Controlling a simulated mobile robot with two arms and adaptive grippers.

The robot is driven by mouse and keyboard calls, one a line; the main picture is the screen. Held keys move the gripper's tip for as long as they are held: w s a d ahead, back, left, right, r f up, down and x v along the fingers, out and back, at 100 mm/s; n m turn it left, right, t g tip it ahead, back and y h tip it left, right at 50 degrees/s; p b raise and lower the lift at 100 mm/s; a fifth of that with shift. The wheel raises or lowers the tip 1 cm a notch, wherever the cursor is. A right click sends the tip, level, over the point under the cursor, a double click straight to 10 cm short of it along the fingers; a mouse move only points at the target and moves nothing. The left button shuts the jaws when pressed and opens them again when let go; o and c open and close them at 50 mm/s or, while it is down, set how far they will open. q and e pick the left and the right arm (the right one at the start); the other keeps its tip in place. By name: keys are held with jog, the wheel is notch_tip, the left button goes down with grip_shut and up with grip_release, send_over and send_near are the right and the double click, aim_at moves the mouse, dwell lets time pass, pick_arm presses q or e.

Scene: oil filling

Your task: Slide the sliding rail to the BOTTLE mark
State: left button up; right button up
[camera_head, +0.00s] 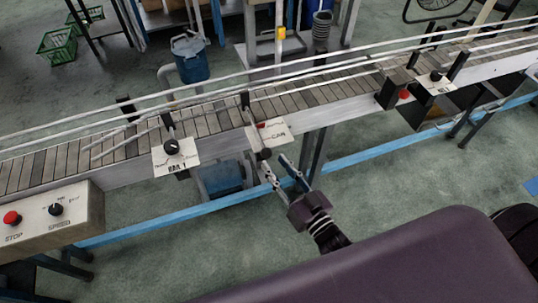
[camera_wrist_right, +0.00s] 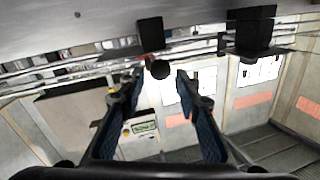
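The sliding rail (camera_head: 150,124) is a thin light rod running along the conveyor belt. A white label plate (camera_head: 277,132), apparently reading "CAN", sits on the conveyor's front edge. A BOTTLE mark is not legible. A dark round knob (camera_head: 264,154) sits at the lower edge of this plate; a black knob (camera_wrist_right: 160,69) shows in the right wrist view. My right gripper (camera_head: 276,170) is open, just below and in front of the plate. In the wrist view its fingertips (camera_wrist_right: 160,79) lie either side of the knob, with visible gaps. My left gripper is not in view.
Another label plate with a black knob (camera_head: 172,147) is to the left, and a further one (camera_head: 436,78) to the right. A control box (camera_head: 50,218) with a red stop button is at far left. A blue lower beam (camera_head: 370,152) runs below the conveyor.

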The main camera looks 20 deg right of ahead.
jog(key=v, duration=0.6)
jog(key=shift+s+d, duration=0.1)
dwell(0.3)
jog(key=s+d+f+g+h+b, duration=0.1)
jog(key=s+f+g, duration=0.2)
jog(key=f, duration=0.9)
jog(key=s+f+g+h+b, duration=0.1)
jog(key=s+f+g+b, duration=0.15)
jog(key=f, duration=0.85)
jog(key=s+d+f+g, duration=0.1)
jog(key=s+f+g, duration=0.25)
jog(key=f, duration=0.85)
jog(key=s+d+f+n+g+h+b, duration=0.2)
jog(key=s+f+g, duration=0.5)
jog(key=s+f, duration=1.2)
jog(key=s+d+b, duration=0.1)
jog(key=s+d, duration=0.1)
jog(key=s, duration=0.1)
jog(key=shift+s+g, duration=0.3)
jog(key=shift+o, duration=0.4)
jog(key=shift+f, duration=0.15)
